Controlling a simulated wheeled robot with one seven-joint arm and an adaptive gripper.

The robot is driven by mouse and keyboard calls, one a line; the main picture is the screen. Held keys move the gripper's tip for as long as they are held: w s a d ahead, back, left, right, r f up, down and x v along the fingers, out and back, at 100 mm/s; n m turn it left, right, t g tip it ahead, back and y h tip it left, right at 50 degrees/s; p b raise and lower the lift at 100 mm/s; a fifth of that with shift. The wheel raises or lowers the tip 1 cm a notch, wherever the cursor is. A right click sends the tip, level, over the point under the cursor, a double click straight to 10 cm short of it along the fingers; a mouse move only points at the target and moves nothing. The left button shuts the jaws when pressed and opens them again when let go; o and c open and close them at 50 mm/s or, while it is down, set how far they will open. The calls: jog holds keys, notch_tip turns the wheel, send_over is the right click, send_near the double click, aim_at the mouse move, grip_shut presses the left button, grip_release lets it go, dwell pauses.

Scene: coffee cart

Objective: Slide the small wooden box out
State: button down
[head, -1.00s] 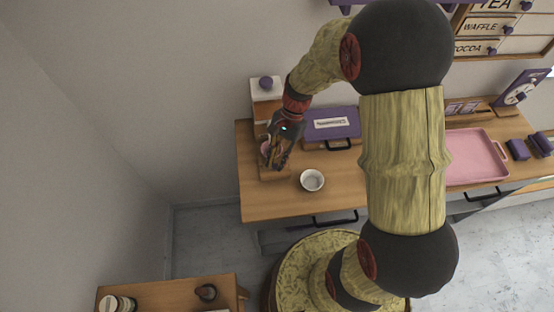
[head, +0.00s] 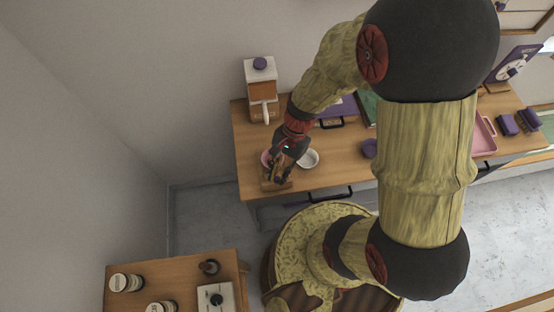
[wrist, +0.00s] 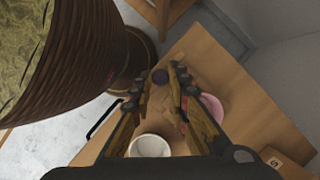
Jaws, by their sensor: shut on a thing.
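The small wooden box (head: 276,186) lies near the table's front left edge in the head view, partly hidden by my gripper (head: 281,173). The exact contact is partly hidden. A pink cup (head: 266,158) is right by the box, also seen in the wrist view (wrist: 212,106); I cannot tell if it sits on it. The white and wooden machine with a purple top (head: 262,80) stands behind, apart from my gripper.
A white bowl (head: 309,159) stands close to the right of my gripper. Purple items and a pink tray (head: 483,136) lie further right on the table (head: 345,160). A lower table (head: 180,277) with jars is at the front left.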

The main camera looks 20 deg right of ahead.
jog(key=shift+s, duration=0.25)
jog(key=c, duration=2)
grip_release()
jog(key=shift+a, duration=0.1)
jog(key=o, duration=0.3)
jog(key=shift+w, duration=0.1)
jog(key=v, duration=1.2)
jog(key=shift+f, duration=0.1)
